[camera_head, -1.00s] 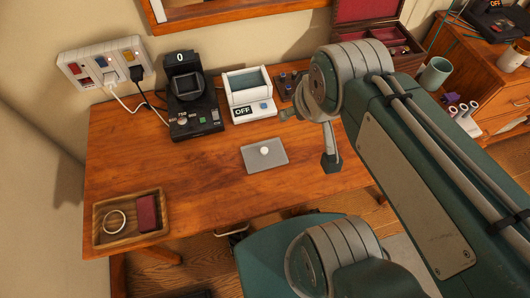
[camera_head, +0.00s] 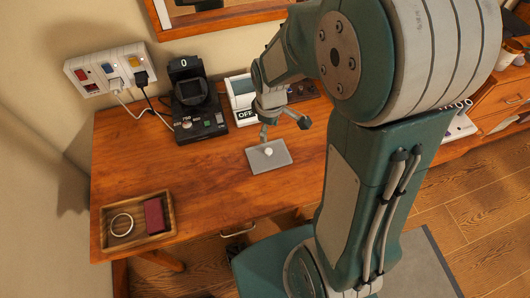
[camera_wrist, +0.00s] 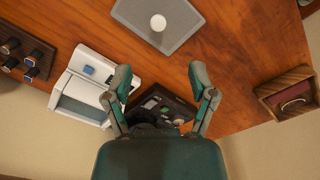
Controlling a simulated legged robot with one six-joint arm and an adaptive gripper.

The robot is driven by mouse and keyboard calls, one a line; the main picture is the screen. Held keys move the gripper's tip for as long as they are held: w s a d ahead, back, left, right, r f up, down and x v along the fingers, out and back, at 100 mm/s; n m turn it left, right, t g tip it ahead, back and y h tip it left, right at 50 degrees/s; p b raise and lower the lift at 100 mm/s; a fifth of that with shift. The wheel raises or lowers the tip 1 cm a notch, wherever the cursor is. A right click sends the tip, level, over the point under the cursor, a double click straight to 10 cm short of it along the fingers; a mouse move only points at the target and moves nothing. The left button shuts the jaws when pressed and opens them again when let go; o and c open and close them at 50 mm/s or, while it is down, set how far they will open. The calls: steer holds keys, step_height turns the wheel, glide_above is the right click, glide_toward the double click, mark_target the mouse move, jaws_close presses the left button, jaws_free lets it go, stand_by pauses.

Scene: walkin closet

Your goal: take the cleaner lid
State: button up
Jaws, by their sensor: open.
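The cleaner lid (camera_head: 268,157) is a flat grey rectangular plate with a round white knob at its middle. It lies on the wooden desk in front of the white device. It also shows at the top of the wrist view (camera_wrist: 158,24). My gripper (camera_head: 284,128) is above the desk, just behind the lid in the head view. In the wrist view my gripper (camera_wrist: 163,85) has its two fingers spread wide with nothing between them. The lid lies beyond the fingertips there. The white cleaner (camera_head: 243,98) with an OFF display is partly hidden by my arm.
A black device (camera_head: 190,110) and a wall power strip (camera_head: 110,70) with cables are at the back left. A wooden tray (camera_head: 138,220) holds a ring and a dark red block. Small dark knobs (camera_wrist: 28,60) are beside the cleaner. The desk's middle left is clear.

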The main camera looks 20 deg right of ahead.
steer(key=shift+a+f+n, duration=0.25)
steer(key=shift+f+n, duration=0.05)
steer(key=shift+f, duration=0.55)
glide_above(269, 150)
steer(key=f, duration=0.4)
steer(key=shift+s+a+f, duration=0.15)
steer(key=shift+s+f, duration=0.1)
steer(key=shift+f, duration=0.15)
steer(key=shift+w+f, duration=0.2)
steer(key=shift+f, duration=2.55)
jaws_close()
